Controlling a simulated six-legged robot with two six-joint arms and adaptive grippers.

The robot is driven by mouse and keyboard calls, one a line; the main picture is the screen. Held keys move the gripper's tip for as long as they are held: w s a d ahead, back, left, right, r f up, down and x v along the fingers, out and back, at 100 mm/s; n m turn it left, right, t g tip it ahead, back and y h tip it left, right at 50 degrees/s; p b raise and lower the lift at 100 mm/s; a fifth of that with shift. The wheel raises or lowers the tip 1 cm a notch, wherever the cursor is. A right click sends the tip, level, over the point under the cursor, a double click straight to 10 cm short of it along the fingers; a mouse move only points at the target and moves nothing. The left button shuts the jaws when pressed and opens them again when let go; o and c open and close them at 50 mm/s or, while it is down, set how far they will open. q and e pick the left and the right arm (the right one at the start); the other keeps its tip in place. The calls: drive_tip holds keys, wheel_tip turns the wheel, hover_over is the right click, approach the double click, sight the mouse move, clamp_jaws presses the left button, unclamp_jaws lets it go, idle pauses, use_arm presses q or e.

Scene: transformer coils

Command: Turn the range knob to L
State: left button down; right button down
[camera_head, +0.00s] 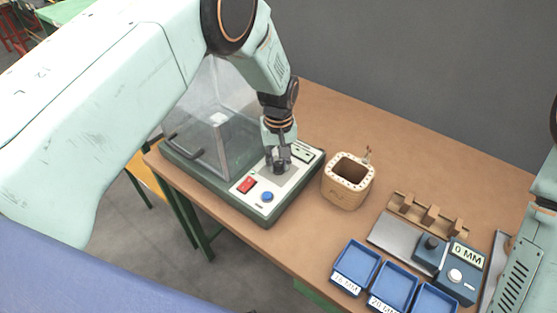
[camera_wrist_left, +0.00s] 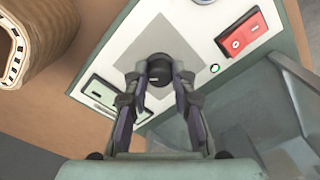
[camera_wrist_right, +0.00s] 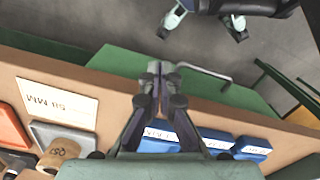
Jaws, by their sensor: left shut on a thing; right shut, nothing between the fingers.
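The range knob (camera_wrist_left: 159,70) is black and round with a pale mark. It sits on a grey square of the tester's white panel (camera_wrist_left: 190,28). In the left wrist view my left gripper (camera_wrist_left: 158,78) has its fingers on both sides of the knob, shut on it. The letters around the knob cannot be read. My right gripper (camera_wrist_right: 158,72) is shut and empty, above the table's edge.
The panel has a red switch (camera_head: 246,185), a blue button (camera_head: 267,196) and a small display (camera_head: 303,152). A clear cover (camera_head: 215,115) stands behind it. A wooden coil (camera_head: 348,192), blue trays (camera_head: 355,270) and a gauge reading 0 MM (camera_head: 467,254) are to the right.

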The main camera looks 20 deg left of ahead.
sight(278, 164)
use_arm(q)
drive_tip(key=shift+w+r, duration=0.25)
idle(0.3)
drive_tip(key=c, duration=1.5)
unclamp_jaws()
drive_tip(key=o, duration=0.4)
drive_tip(key=shift+s+f, duration=0.15)
drive_tip(key=shift+s, duration=0.05)
wheel_tip(278, 164, up, 12)
drive_tip(key=shift+s, duration=0.1)
